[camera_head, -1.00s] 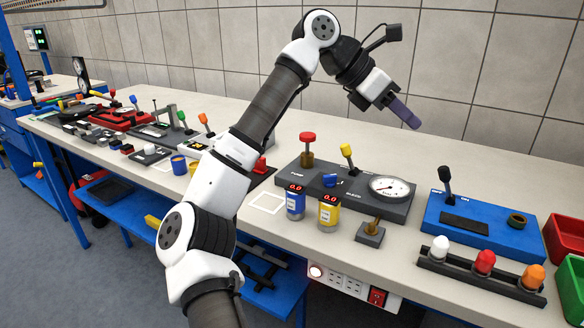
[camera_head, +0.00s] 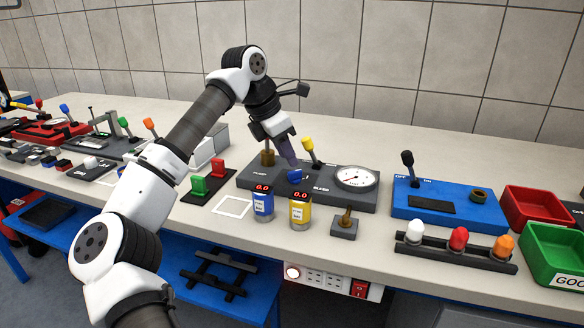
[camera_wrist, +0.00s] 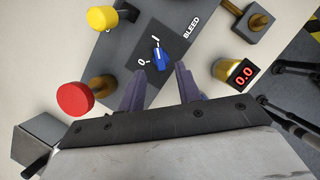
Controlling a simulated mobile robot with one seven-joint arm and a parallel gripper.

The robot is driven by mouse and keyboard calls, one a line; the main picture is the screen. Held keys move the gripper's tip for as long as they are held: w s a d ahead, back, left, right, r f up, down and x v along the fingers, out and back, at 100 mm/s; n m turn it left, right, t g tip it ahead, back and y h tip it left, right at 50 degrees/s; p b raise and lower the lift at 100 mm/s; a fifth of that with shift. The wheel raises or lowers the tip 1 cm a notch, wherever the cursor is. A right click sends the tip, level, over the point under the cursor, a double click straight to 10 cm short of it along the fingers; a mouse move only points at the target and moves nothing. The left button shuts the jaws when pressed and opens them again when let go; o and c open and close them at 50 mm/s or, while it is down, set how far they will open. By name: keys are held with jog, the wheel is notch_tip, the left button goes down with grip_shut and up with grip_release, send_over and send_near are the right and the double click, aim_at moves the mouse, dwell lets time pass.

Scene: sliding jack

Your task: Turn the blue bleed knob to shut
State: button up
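The blue bleed knob (camera_head: 294,177) sits on a dark grey panel (camera_head: 252,182) between the pump side and a round white gauge (camera_head: 355,177). In the wrist view the knob (camera_wrist: 160,60) is near the centre, on a dark square marked 0 and I; its white line appears to point toward the I. My gripper (camera_head: 291,162) is just above the knob in the head view, pointing down. In the wrist view its two purple fingers (camera_wrist: 159,72) are apart, one on each side near the knob, with nothing held. Contact with the knob cannot be told.
A yellow-topped lever (camera_head: 308,144) and a red button (camera_wrist: 75,98) stand close to the gripper. Blue (camera_head: 263,206) and yellow (camera_head: 300,212) cans with red displays stand in front of the panel. A blue lever box (camera_head: 450,200) is to the right.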

aim_at(295, 171)
jog(key=x, duration=0.5)
jog(key=shift+r, duration=0.1)
grip_shut()
